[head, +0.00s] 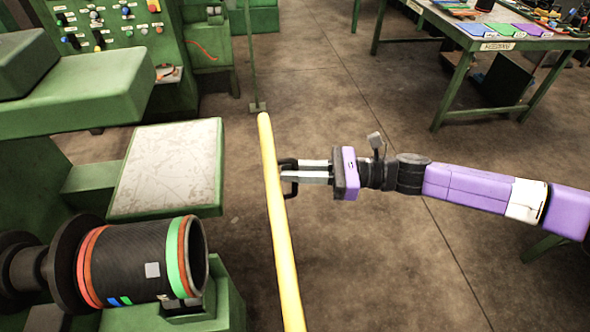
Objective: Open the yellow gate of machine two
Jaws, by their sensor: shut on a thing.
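The yellow gate (273,192) shows as a long yellow bar running from the upper middle down to the bottom edge in the head view. Its near end runs out of the picture. My gripper (286,178) reaches in from the right and is shut on the bar's upper part. The bar hides part of the fingertips. A thin green post (251,60) on a small foot stands just beyond the bar's far end.
To the left are a green machine with a dark drum (140,262), a worn metal plate (168,168) and a control panel (120,25). A green table (490,42) stands at the upper right. The concrete floor (350,270) right of the bar is clear.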

